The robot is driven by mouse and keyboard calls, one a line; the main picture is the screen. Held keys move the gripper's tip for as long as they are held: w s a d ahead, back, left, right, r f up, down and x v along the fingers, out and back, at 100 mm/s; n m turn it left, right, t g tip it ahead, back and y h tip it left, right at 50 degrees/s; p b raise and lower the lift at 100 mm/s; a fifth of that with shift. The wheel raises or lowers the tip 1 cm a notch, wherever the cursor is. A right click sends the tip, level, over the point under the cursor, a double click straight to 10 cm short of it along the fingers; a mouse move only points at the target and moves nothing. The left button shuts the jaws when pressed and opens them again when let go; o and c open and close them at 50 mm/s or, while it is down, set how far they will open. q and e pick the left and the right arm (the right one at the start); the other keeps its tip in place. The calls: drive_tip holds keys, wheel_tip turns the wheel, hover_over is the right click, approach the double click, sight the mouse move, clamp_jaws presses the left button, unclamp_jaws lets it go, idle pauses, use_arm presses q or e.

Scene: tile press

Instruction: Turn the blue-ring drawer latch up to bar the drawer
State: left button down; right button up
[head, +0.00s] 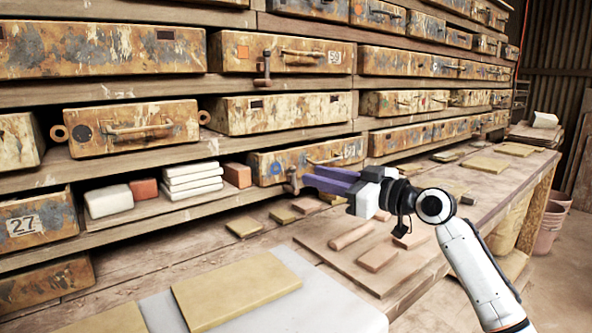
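The drawer with the blue ring (307,158) sits on the lower shelf, its front worn ochre and cream. The blue ring mark (276,168) is on the left of its front. A small brown latch (292,181) is at the shelf edge below this front. Its exact angle is hard to tell at this size. My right gripper (311,176) has two purple fingers, slightly apart, pointing left. Their tips are just right of the latch. I cannot tell whether they touch it. The fingers hide part of the drawer's lower front. My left gripper is out of view.
A similar latch (264,69) stands before an upper drawer. White blocks (192,181) and a reddish block (238,175) lie left on the shelf. Below my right arm, the bench holds a wooden board (340,262) with clay pieces, several tiles and a large ochre slab (236,290).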

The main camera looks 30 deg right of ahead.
sight(295, 170)
drive_tip(key=x, duration=0.5)
drive_tip(key=shift+w+a, duration=0.15)
drive_tip(key=shift+w, duration=0.1)
clamp_jaws()
drive_tip(key=shift+d+m, duration=0.55)
drive_tip(key=shift+m, duration=0.45)
